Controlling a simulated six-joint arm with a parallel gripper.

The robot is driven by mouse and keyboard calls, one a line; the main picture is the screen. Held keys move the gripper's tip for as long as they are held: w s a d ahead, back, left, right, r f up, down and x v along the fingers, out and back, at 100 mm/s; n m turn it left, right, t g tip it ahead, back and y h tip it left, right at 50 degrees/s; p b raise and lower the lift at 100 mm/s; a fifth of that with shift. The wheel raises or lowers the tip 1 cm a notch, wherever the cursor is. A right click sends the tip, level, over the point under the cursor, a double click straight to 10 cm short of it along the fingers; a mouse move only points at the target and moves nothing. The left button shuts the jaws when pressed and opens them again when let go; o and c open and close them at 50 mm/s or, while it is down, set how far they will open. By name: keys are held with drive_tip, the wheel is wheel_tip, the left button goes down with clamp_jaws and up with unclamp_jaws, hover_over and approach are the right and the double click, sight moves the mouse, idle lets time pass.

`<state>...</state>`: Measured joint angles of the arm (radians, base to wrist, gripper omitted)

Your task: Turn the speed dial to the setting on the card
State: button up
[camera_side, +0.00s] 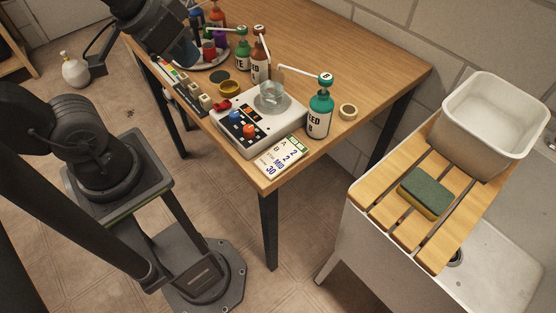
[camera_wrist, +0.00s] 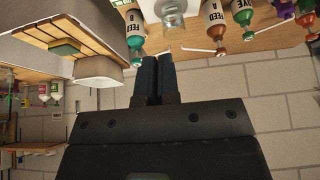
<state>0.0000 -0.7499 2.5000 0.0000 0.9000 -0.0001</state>
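A white machine (camera_side: 282,124) with a clear glass vessel (camera_side: 271,96) on top stands near the table's front corner. Its front panel has a blue knob (camera_side: 235,117), an orange knob (camera_side: 249,131) and a dark display; which knob is the speed dial, and its setting, are too small to tell. A card (camera_side: 281,155) lies in front of the machine; it seems to read A 2, B 2, MID, 30. In the wrist view my gripper (camera_wrist: 157,60) has its dark blue fingers together with nothing between them. It is away from the machine, and no dial shows in that view.
Brown bottle (camera_side: 260,60) and green bottle (camera_side: 242,54) stand behind. A wooden ring (camera_side: 348,112), a yellow dish (camera_side: 229,88) and small blocks are nearby. A slatted sink board holds a sponge (camera_side: 426,192).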

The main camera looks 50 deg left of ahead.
sight(234, 113)
drive_tip(key=shift+o, duration=0.6)
drive_tip(key=shift+w, duration=0.1)
drive_tip(key=o, duration=0.8)
drive_tip(key=w+f+n+g, duration=0.1)
drive_tip(key=w+f+n, duration=0.1)
drive_tip(key=w+a+f+n+g, duration=0.1)
drive_tip(key=w+f+n+g, duration=0.1)
drive_tip(key=w+n, duration=0.1)
drive_tip(key=w+a+f+n+g, duration=0.1)
drive_tip(key=w+f+n+g, duration=0.1)
drive_tip(key=n, duration=0.1)
drive_tip(key=shift+w+a+f, duration=0.2)
drive_tip(key=shift+w+f, duration=0.1)
drive_tip(key=shift+w, duration=0.05)
drive_tip(key=shift+n+g, duration=0.3)
drive_tip(key=shift+n, duration=0.2)
drive_tip(key=f, duration=1.4)
drive_tip(key=shift+w+a+f, duration=0.1)
drive_tip(key=shift+w+f, duration=0.1)
drive_tip(key=shift+c, duration=0.6)
drive_tip(key=c, duration=0.8)
